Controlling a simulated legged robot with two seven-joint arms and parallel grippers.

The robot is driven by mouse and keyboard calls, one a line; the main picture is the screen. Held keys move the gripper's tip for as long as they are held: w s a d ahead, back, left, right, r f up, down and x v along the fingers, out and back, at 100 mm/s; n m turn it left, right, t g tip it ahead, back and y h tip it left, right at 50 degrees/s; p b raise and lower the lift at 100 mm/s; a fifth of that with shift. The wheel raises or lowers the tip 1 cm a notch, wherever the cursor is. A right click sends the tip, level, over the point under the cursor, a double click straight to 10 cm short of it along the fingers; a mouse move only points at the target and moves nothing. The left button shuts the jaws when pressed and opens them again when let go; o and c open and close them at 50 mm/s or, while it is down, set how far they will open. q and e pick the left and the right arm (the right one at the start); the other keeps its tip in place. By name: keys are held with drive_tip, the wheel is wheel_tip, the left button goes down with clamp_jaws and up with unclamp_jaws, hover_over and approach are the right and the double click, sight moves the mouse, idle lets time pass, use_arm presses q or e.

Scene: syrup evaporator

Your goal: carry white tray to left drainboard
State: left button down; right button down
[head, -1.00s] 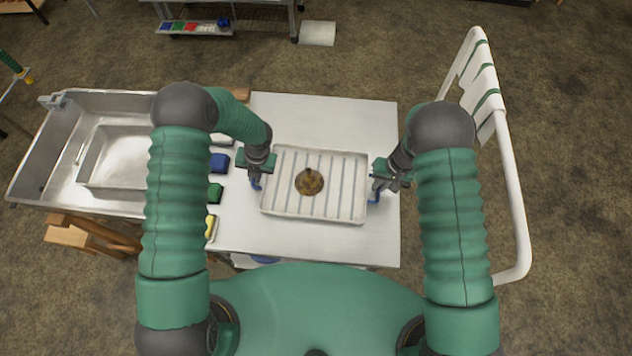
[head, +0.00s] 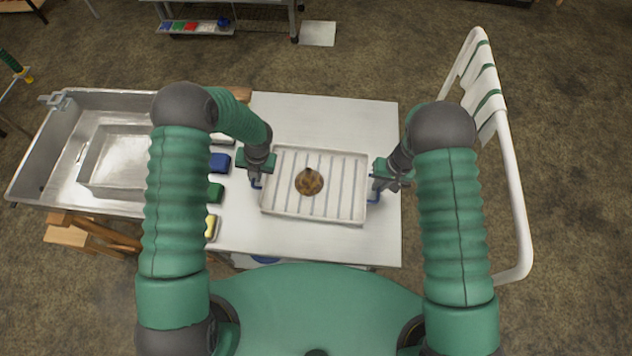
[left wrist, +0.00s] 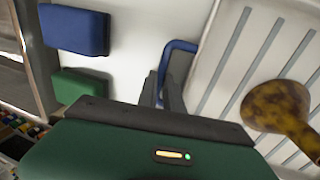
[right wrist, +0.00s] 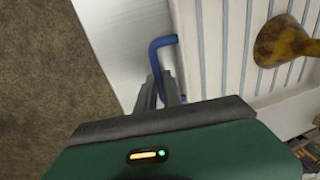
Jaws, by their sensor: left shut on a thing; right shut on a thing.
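The white tray (head: 335,205) has grey ribs and lies over the middle of the white table in the head view; I cannot tell if it touches the tabletop. A brown mottled object with a knob (head: 309,181) sits on it. My left gripper (head: 256,183) is shut on the tray's blue left handle, which shows in the left wrist view (left wrist: 178,46). My right gripper (head: 377,187) is shut on the blue right handle, which shows in the right wrist view (right wrist: 158,45). The drainboard cannot be made out for certain.
A metal sink (head: 75,195) adjoins the white table (head: 320,118) on the left. A blue block (head: 219,162), a green block (head: 215,193) and a yellow block (head: 210,228) lie along the table's left side. A white rail frame (head: 518,215) stands right of the table.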

idle(0.6)
